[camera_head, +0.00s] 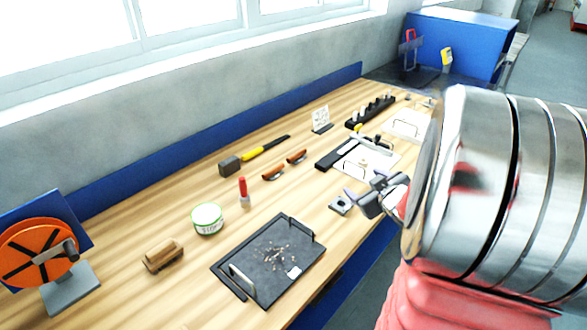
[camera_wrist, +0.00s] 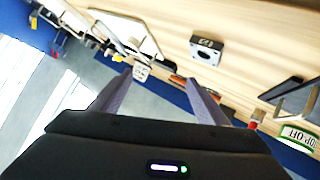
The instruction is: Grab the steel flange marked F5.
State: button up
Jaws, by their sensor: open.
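A small grey square steel flange (camera_head: 340,205) with a round dark hole lies flat on the wooden bench near its front edge. It also shows in the wrist view (camera_wrist: 206,49), beyond my fingertips and right of the middle between them. Its marking is too small to read surely. My gripper (camera_head: 367,198) is open, just right of the flange in the head view and apart from it. In the wrist view my two fingers (camera_wrist: 159,78) are spread with nothing held between them.
A black tray (camera_head: 230,281) with metal bits lies left of the flange. A white board with tools (camera_head: 380,152) lies behind my gripper.

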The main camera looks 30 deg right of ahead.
jog(key=s+f+y, duration=0.1)
jog(key=f, duration=0.1)
jog(key=s+f+t+y, duration=0.1)
jog(key=s+f, duration=0.1)
jog(key=s+d+f+t+y, duration=0.1)
jog(key=s, duration=0.1)
jog(key=shift+s+d+f+n, duration=0.1)
jog(key=shift+s+f+n, duration=0.05)
jog(key=shift+f+n, duration=0.2)
jog(key=s+a+f+t+y, duration=0.1)
jog(key=s+a+t+y, duration=0.1)
jog(key=s, duration=0.4)
jog(key=shift+s+a+f+y, duration=0.2)
jog(key=shift+y, duration=0.4)
jog(key=shift+w, duration=0.15)
send_near(346, 207)
jog(key=shift+x, duration=2.05)
jog(key=shift+x, duration=2.65)
